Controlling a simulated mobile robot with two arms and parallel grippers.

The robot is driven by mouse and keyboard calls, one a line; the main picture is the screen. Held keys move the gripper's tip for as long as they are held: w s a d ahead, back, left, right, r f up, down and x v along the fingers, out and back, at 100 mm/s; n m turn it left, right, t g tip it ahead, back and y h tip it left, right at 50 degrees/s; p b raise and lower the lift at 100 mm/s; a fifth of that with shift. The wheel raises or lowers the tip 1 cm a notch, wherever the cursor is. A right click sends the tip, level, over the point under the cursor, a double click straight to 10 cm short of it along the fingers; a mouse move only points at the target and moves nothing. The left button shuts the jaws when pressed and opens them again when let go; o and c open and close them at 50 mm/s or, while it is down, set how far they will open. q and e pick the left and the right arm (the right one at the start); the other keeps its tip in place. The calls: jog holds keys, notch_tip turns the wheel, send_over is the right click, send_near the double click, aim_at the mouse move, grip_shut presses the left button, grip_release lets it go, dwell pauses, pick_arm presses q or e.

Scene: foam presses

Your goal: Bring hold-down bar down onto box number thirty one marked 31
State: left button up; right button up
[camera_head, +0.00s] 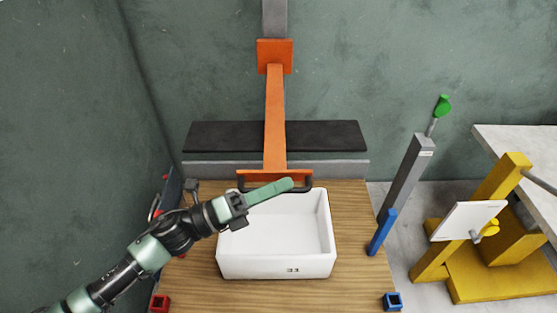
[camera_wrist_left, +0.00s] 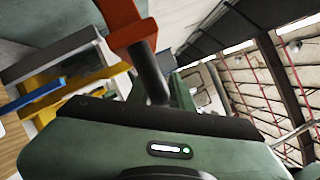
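The white open box (camera_head: 275,262) sits on the wooden bed, with a small dark mark on its front that looks like 31 but is blurred. The hold-down bar is the black padded bar (camera_head: 325,135) on an orange arm (camera_head: 275,110), up behind the box. A dark handle (camera_head: 306,186) hangs at the arm's near end, also seen in the left wrist view (camera_wrist_left: 151,75). My left gripper (camera_head: 285,185) is at this handle, over the box's back rim. Its green fingers overlap the handle, and their gap and any grip are hidden. My right gripper is out of view.
A grey post with a blue lower part (camera_head: 382,232) and green knob (camera_head: 442,105) stands right of the bed. Further right is a yellow stand (camera_head: 500,280) with a white plate (camera_head: 466,220). A wall is close on the left. Red (camera_head: 160,303) and blue (camera_head: 392,301) sockets mark the front corners.

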pick_arm(q)
notch_tip(320, 180, up, 20)
jog(key=p, duration=0.2)
jog(key=shift+p, duration=0.35)
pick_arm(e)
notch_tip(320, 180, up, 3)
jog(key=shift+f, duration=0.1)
pick_arm(q)
jog(key=shift+a+f, duration=0.1)
